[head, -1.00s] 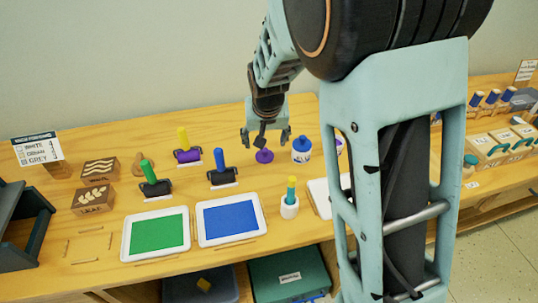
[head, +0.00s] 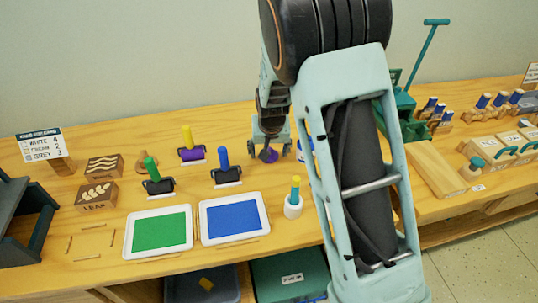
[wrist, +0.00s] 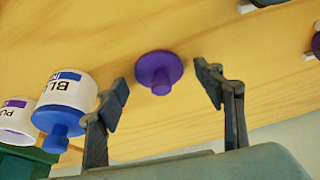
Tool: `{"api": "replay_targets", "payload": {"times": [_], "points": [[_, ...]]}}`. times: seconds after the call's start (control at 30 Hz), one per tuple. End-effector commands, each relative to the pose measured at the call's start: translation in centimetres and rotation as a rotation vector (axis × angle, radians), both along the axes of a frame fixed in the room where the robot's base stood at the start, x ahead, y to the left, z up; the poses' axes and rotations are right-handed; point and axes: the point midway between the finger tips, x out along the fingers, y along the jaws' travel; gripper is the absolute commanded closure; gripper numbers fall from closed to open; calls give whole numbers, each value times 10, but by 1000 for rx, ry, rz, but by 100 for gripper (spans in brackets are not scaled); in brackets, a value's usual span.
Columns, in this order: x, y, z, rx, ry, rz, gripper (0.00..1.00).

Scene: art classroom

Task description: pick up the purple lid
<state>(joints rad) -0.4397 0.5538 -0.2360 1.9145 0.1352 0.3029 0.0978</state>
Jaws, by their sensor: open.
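The purple lid (wrist: 158,72) is a round disc with a knob, lying on the wooden table. In the head view the lid (head: 268,155) shows low between the fingers of my gripper (head: 270,150), partly covered by it. In the wrist view my gripper (wrist: 166,100) is open, with one finger on each side of the lid in the picture. The fingers do not touch the lid, and nothing is held.
A jar with a blue lid (wrist: 66,97) stands close by the left finger in the wrist view, with a purple-labelled jar (wrist: 17,118) beyond it.

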Motion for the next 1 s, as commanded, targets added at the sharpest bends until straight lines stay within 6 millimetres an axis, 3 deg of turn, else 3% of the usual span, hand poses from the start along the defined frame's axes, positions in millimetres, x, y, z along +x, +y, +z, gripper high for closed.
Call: {"api": "replay_targets", "payload": {"times": [0.1, 0.4, 0.77, 1.0], "points": [[0, 0, 0, 0, 0, 0, 40], [0, 0, 0, 0, 0, 0, 70], [0, 0, 1, 0, 0, 0, 70], [0, 1, 19, 0, -2, 2, 70]]}}
